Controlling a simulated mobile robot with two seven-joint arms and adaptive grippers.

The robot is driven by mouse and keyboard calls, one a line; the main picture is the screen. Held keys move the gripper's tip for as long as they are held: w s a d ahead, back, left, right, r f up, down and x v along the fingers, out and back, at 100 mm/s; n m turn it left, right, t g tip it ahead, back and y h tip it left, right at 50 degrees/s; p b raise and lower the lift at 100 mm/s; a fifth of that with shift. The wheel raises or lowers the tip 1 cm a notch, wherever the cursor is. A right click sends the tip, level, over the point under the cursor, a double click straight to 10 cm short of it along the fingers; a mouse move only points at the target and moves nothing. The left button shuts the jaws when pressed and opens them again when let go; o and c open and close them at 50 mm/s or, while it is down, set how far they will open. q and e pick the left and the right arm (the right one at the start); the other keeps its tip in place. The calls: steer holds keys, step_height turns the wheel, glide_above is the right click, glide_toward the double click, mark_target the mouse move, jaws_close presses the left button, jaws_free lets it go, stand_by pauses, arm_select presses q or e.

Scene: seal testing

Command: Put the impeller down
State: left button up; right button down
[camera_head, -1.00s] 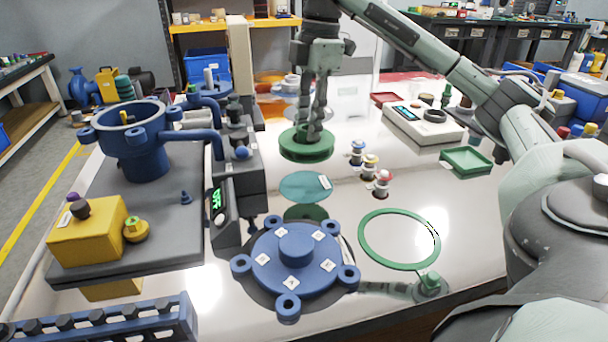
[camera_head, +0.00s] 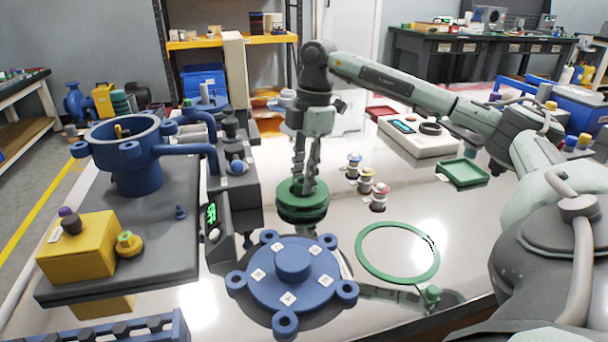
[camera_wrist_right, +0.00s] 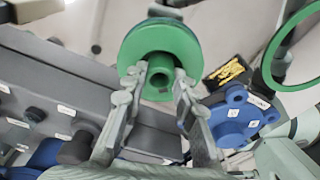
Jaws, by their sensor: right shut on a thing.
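The green impeller (camera_head: 290,207) is a round disc with a hub, near the middle of the bench in the head view. My right gripper (camera_head: 304,188) points down from above and is shut on its hub. In the right wrist view the impeller (camera_wrist_right: 190,45) shows at the top, its hub between the fingertips (camera_wrist_right: 160,78). The impeller is over the spot of the teal round pad, which it now hides. The disc looks level and close to the bench top, but I cannot tell whether it touches. My left gripper is not in view.
A blue lobed cover (camera_head: 292,262) lies just in front of the impeller. A green ring (camera_head: 362,236) lies to the right. Several small coloured-top parts (camera_head: 366,182) stand right of the gripper. A dark test unit (camera_head: 230,185) stands close on the left.

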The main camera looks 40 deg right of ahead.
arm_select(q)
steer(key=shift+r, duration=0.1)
arm_select(e)
steer(key=c, duration=1.2)
jaws_free()
steer(key=shift+f, duration=0.1)
steer(key=shift+r, duration=0.35)
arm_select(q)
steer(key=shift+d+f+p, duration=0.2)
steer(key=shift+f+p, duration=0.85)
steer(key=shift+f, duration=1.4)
arm_select(e)
step_height(320, 180, up, 12)
steer(key=d, duration=0.1)
steer(key=shift+s+d+f, duration=0.2)
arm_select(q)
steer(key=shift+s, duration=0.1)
